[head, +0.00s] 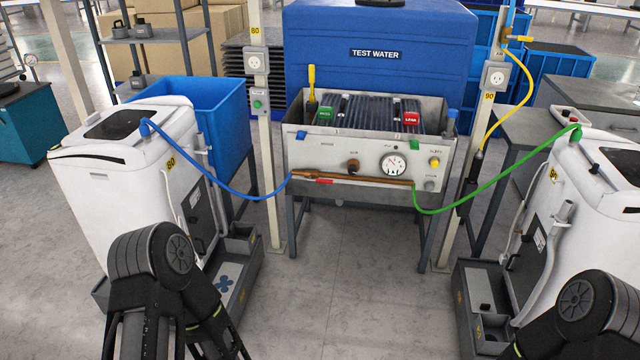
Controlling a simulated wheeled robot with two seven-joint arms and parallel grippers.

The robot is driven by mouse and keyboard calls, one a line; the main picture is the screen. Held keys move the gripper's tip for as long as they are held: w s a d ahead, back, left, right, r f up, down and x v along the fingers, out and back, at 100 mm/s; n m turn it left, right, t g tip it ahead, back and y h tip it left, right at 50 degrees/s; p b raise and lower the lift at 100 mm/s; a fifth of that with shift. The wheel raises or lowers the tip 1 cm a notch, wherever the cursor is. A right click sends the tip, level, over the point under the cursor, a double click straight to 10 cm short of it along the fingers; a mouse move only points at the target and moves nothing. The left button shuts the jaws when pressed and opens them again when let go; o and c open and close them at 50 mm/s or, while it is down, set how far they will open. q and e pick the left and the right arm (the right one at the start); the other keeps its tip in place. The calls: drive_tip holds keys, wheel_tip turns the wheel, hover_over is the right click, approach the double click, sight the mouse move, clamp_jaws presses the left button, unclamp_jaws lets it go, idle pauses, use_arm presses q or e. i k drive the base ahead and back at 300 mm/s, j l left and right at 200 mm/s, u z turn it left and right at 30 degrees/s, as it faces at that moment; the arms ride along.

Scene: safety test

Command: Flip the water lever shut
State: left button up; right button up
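A test bench (300,146) stands in the middle, in front of a blue tank marked TEST WATER (378,40). A copper pipe (360,179) runs level along its lower front. A small red lever (324,181) lies along this pipe near its left end. An upright yellow handle (312,78) stands at the bench's back left. Another yellow lever (521,38) sits on a tap high on the right post. I cannot tell for certain which is the water lever. Dark links of my two arms show at the bottom left and right, well short of the bench. Neither gripper's fingertips show.
White washing machines stand left (118,170) and right (595,220) in grey trays. A blue hose (215,185) and a green hose (500,178) join them to the bench. Posts (265,150) flank the bench. The floor (350,260) before it is clear.

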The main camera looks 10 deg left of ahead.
sight(319, 181)
drive_tip(key=i+z, duration=0.15)
drive_tip(key=i, duration=0.35)
drive_tip(key=i+j+z, duration=0.15)
drive_tip(key=i, duration=0.35)
drive_tip(key=i+j+z, duration=0.2)
drive_tip(key=i, duration=0.3)
drive_tip(key=i+j+z, duration=0.15)
drive_tip(key=i, duration=0.3)
